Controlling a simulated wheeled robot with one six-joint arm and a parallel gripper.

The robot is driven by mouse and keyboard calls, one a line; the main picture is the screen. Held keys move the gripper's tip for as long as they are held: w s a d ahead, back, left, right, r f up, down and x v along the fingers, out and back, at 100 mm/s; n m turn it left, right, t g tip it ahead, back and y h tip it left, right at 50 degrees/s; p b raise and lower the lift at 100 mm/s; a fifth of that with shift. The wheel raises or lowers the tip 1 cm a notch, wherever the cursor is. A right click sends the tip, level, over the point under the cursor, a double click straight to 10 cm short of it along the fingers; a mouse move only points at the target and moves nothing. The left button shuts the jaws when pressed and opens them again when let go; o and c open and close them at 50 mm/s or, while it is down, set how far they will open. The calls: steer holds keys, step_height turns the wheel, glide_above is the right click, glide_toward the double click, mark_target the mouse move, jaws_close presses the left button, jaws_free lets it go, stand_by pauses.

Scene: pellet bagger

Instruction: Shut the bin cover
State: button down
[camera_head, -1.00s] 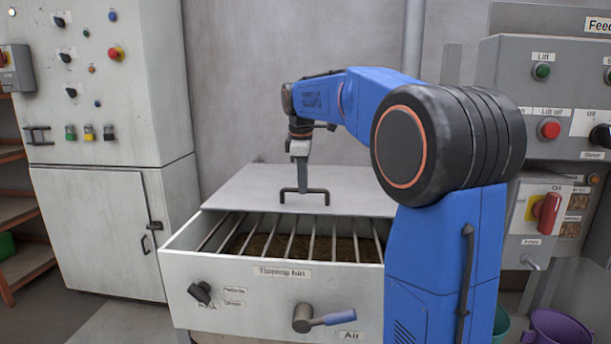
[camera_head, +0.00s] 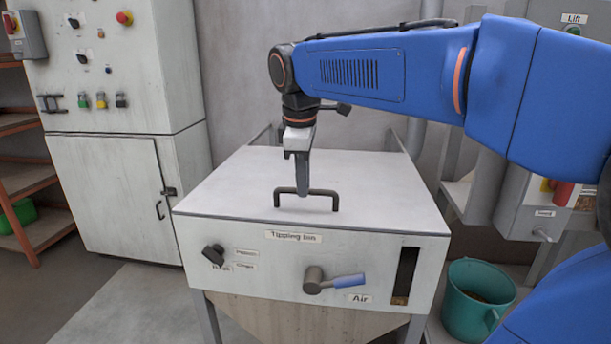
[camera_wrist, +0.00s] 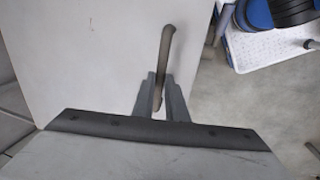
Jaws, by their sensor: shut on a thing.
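The bin cover (camera_head: 365,185) is a flat pale panel lying over the top of the tipping bin (camera_head: 290,262), reaching its front edge. The bars and pellets inside are hidden beneath it. A dark bar handle (camera_head: 328,196) stands on the cover near its front. My gripper (camera_head: 303,190) points down from above and is shut on the handle. In the wrist view, the two grey fingers (camera_wrist: 159,100) stand on either side of the handle bar (camera_wrist: 165,50), with the cover (camera_wrist: 100,50) behind.
The bin's front carries a dark knob (camera_head: 213,253) and a blue-handled air valve (camera_head: 335,282). A teal bucket (camera_head: 478,298) stands on the floor at right. A control cabinet (camera_head: 110,200) stands at left, with open floor in front of it.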

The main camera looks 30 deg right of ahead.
steer(key=shift+s+a, duration=0.1)
steer(key=shift+s, duration=0.05)
steer(key=c, duration=1.8)
jaws_free()
steer(key=shift+s+a, duration=0.1)
steer(key=shift+o, duration=0.2)
steer(key=shift+r, duration=0.1)
step_height(320, 180, up, 17)
steer(key=s+a, duration=0.1)
steer(key=s, duration=0.1)
steer(key=shift+s+a, duration=0.35)
steer(key=shift+a, duration=0.05)
